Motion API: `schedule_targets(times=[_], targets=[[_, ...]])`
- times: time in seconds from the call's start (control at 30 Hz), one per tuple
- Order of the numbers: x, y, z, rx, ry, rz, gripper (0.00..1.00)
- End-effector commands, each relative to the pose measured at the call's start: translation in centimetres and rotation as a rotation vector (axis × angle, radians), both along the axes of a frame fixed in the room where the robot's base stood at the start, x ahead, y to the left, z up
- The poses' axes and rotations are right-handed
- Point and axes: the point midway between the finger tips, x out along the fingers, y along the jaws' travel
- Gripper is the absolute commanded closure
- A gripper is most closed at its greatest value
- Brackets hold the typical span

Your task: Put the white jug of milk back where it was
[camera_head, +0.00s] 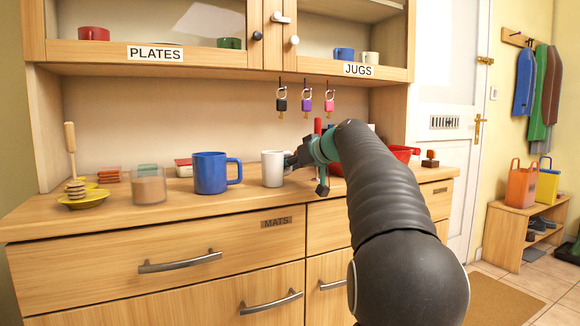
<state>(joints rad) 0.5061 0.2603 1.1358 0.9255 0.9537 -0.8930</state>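A white jug (272,169) stands upright on the wooden counter, just right of a larger blue jug (210,173). I cannot see what is inside the white jug. My gripper (295,160) is at the white jug's right side, and its fingertips overlap that edge in the picture. The jug's handle is not clearly visible there. The fingers are small and partly hidden by my own arm, so I cannot tell whether they are closed on the jug.
A glass of brown content (149,185) and a yellow plate (84,199) with a honey dipper stand left on the counter. A red bowl (402,152) is at the right, partly behind my arm. The shelf labelled JUGS (358,70) and hanging keys (306,100) are above.

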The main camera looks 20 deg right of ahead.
Motion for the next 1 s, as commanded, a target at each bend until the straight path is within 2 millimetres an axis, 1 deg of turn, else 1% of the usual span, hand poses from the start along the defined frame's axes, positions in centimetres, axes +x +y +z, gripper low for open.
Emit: schedule_targets(times=[0.27, 0.4, 0.47, 0.57, 0.8, 1.0], targets=[[0.0, 0.0, 0.0, 0.000, 0.000, 0.000, 0.60], [0.0, 0.0, 0.7, 0.000, 0.000, 0.000, 0.60], [-0.7, -0.3, 0.7, -0.001, -0.001, -0.002, 0.60], [-2.2, -0.7, 1.3, -0.001, -0.002, -0.003, 0.60], [-6.6, -2.0, 3.2, 0.000, -0.002, -0.004, 0.60], [-9.3, -2.7, 4.4, -0.001, 0.000, -0.002, 0.60]])
